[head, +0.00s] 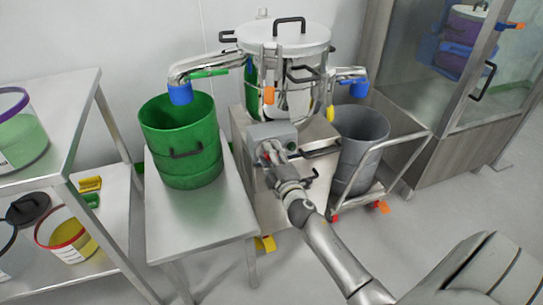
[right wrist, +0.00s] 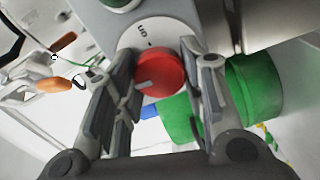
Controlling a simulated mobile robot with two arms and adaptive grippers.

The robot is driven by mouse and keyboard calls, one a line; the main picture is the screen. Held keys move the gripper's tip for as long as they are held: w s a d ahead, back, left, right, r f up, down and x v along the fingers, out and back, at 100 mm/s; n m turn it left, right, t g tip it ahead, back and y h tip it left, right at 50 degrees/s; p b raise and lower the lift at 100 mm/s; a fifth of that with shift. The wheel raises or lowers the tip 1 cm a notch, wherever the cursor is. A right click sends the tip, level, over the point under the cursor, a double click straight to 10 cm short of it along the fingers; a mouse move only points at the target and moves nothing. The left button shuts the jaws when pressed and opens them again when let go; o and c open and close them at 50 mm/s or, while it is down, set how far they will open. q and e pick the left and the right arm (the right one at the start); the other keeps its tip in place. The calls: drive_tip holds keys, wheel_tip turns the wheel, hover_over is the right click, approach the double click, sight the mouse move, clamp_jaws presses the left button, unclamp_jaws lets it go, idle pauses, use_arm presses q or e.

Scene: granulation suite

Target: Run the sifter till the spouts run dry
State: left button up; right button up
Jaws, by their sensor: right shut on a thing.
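The steel sifter (head: 285,42) stands at the back, its lid on. Its left spout (head: 181,93) has a blue end above the green bin (head: 178,125). Its right spout (head: 357,86) also has a blue end, above the grey bin (head: 361,140). No powder stream shows at either spout. A grey control box (head: 268,132) is on the sifter's base. My right gripper (head: 272,155) is at this box. In the right wrist view its fingers are shut on the red knob (right wrist: 160,73), one on each side. My left gripper is not in view.
The green bin stands on a steel table (head: 200,225). The grey bin is on a cart (head: 385,185) right of the sifter. A shelf (head: 60,165) with tubs is at the left; a glazed cabinet (head: 440,120) is at the right. A yellow wedge-like piece (head: 265,243) lies low by the sifter's base.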

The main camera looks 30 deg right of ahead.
drive_tip(key=shift+f+n, duration=0.1)
drive_tip(key=shift+n, duration=0.3)
drive_tip(key=o, duration=1)
drive_tip(key=v, duration=1.2)
drive_tip(key=shift+a, duration=0.1)
